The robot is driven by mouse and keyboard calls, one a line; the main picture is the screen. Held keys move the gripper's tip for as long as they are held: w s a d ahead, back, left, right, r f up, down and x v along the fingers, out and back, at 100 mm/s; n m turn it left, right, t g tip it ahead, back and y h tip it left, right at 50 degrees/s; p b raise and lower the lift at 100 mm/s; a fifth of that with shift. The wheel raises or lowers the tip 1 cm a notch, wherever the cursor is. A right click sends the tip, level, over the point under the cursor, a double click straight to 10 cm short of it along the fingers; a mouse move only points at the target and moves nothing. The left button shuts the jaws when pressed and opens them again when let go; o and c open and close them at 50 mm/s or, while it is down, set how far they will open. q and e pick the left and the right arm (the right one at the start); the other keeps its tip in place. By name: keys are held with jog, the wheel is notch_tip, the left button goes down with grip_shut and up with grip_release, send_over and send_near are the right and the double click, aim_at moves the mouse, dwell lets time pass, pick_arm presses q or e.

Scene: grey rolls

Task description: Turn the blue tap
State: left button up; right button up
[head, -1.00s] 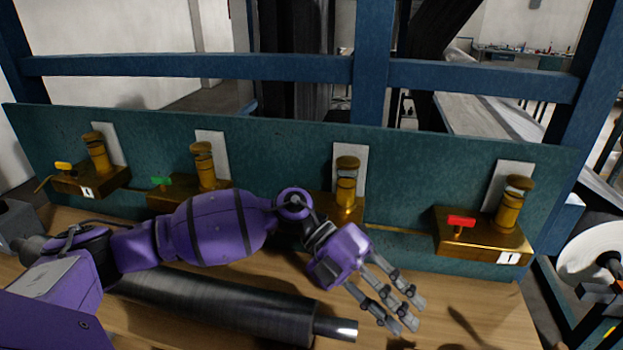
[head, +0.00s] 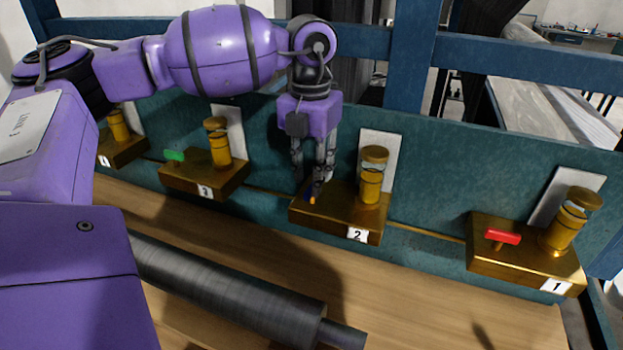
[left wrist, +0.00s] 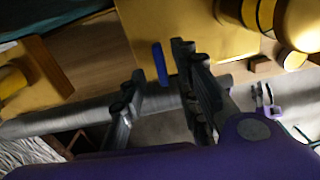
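The blue tap (head: 310,195) sits on the left part of the brass block labelled 2 (head: 335,222). My left gripper (head: 311,176) points down just above it, and the fingers partly hide it. In the left wrist view the blue tap handle (left wrist: 160,64) shows as a short upright bar between the open fingers (left wrist: 158,88), with gaps to both sides. The fingers hold nothing. Whether a fingertip touches the tap cannot be told.
A brass post (head: 372,176) stands right of the blue tap. Block 3 has a green tap (head: 174,156); block 1 has a red tap (head: 503,237). A teal panel (head: 430,190) rises behind. A grey roll (head: 230,285) lies in front on the wooden table (head: 420,300).

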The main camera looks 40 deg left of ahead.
pick_arm(q)
jog(key=shift+f, duration=1.2)
jog(key=shift+w, duration=0.1)
grip_shut()
